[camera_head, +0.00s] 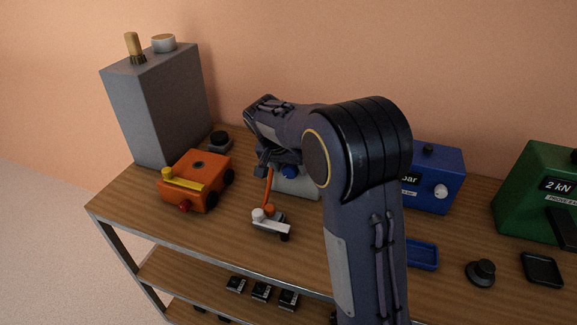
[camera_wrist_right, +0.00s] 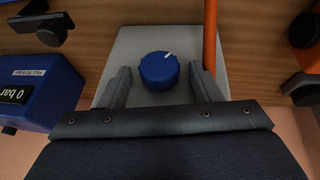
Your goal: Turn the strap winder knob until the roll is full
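A blue ribbed knob (camera_wrist_right: 158,72) with a white mark sits on a light grey box (camera_wrist_right: 128,46); the mark points to the upper right in the wrist view. In the head view the box (camera_head: 303,184) is partly hidden behind my right arm. My right gripper (camera_wrist_right: 162,86) is open, with one finger on each side of the knob and a visible gap to both. An orange strap (camera_wrist_right: 210,38) runs beside the box; in the head view it (camera_head: 268,187) leads down to a small device with a white lever (camera_head: 270,224). I cannot make out how full the roll is. My left gripper is not in view.
An orange unit (camera_head: 196,186) with a yellow bar and a tall grey cabinet (camera_head: 150,105) stand left. A blue gauge box (camera_head: 440,175), a blue tray (camera_head: 422,254), a black knob (camera_head: 481,272) and a green box (camera_head: 530,190) stand right. Bare wood shows at the front.

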